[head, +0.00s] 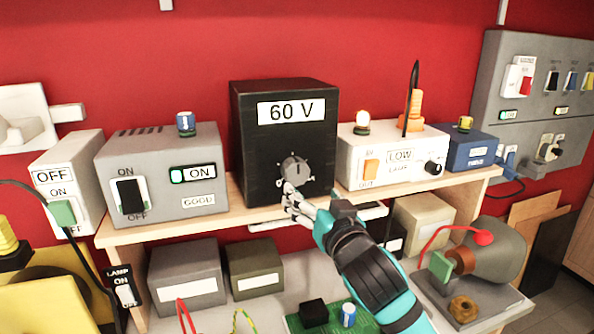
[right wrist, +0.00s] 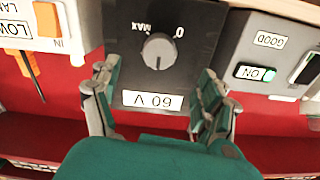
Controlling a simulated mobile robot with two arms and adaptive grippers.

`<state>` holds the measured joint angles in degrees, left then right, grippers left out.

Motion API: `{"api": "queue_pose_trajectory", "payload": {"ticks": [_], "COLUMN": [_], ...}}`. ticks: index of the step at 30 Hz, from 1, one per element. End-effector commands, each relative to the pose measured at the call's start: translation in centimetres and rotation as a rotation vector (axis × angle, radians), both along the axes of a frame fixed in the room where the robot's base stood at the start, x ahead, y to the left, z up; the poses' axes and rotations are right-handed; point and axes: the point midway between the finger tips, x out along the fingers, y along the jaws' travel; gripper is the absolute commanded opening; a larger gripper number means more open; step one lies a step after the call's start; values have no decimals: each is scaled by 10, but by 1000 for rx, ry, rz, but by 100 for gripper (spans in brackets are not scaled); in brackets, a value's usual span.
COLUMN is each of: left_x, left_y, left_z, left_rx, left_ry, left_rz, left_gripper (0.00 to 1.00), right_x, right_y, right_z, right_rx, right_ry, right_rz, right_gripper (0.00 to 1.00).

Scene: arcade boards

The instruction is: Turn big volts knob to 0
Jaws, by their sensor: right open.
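The big volts knob (head: 295,170) is a grey round dial on the front of a black box (head: 262,150) with a "60 V" display (head: 291,111). In the right wrist view, turned upside down, the knob (right wrist: 159,52) sits between marks reading "MAX" (right wrist: 138,28) and "0" (right wrist: 180,31). My right gripper (head: 297,200) is just below and in front of the knob in the head view. In the right wrist view its fingers (right wrist: 157,72) are spread wide to either side of the knob, with nothing between them. My left gripper is out of view.
A grey switch box (head: 160,190) stands left of the black box, and a white lamp box (head: 385,160) stands close on the right. All are on a wooden shelf (head: 160,233). Below lie more boxes, wires and a green circuit board (head: 325,322).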

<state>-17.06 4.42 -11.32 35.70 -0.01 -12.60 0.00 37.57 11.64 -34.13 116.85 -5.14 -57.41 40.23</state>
Motion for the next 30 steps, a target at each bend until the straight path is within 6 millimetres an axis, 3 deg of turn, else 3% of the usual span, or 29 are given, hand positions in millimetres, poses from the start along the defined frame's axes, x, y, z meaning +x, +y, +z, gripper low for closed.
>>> {"api": "queue_pose_trajectory", "payload": {"ticks": [6,15,29,30], "left_x": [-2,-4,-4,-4], "left_y": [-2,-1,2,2], "left_z": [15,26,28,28], "left_rx": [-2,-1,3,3], "left_ry": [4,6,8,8], "left_rz": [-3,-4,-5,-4], "left_gripper": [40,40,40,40], "right_x": [47,90,101,101], "right_y": [15,29,33,33], "right_z": [3,1,0,0], "right_rx": [-4,-1,-1,-1], "right_ry": [1,1,0,0], "right_rz": [-2,-1,0,0], "right_gripper": [78,78,78,74]}}
